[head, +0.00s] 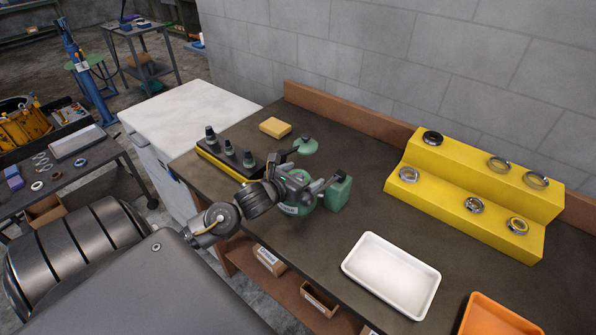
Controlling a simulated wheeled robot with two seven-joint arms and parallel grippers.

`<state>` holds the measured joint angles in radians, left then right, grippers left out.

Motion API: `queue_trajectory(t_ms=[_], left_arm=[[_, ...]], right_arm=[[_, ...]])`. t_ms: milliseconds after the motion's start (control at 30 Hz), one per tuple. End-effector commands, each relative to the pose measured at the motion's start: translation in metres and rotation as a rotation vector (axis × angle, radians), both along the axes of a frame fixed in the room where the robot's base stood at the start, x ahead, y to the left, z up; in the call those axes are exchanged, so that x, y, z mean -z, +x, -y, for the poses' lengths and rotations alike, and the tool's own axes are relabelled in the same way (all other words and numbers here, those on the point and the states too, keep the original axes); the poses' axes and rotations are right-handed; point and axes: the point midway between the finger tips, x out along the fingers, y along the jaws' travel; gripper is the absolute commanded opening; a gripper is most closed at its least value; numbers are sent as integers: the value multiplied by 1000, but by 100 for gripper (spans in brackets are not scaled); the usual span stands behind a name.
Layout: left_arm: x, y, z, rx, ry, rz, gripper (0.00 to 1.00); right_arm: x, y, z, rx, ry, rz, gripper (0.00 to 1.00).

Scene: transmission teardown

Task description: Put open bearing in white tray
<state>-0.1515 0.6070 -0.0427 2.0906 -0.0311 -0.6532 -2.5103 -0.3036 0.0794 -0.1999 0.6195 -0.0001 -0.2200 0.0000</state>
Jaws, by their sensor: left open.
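Several ring-shaped bearings sit on the yellow stepped stand (464,229) at the right. On the upper step are a dark ring (432,138) and two metal rings (499,164) (536,181). On the lower step are three metal bearings (408,175) (474,205) (517,226), the rightmost with a yellowish inner part. I cannot tell which is the open bearing. The white tray (391,274) is empty on the table in front of the stand. My left gripper (318,180) is open, left of the stand and tray, in front of a green device (339,191) that it partly hides. My right gripper is out of view.
An orange tray (495,318) lies right of the white tray. A dark holder with several upright pieces (232,153) and a yellow block (275,127) stand at the table's left. The dark tabletop (350,145) between the green device and the stand is clear.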

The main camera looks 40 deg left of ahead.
Motion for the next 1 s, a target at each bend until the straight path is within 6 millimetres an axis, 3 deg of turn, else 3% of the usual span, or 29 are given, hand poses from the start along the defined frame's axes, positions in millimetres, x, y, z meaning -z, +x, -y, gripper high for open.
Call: queue_trajectory(t_ms=[67,500,833,1000], left_arm=[[0,0,0,0,0,0,87],[-1,0,0,0,0,2,29],[-5,0,0,0,1,4,29],[-24,1,-1,3,6,7,29]], right_arm=[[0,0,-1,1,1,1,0],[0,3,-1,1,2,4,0],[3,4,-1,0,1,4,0],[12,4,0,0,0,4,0]])
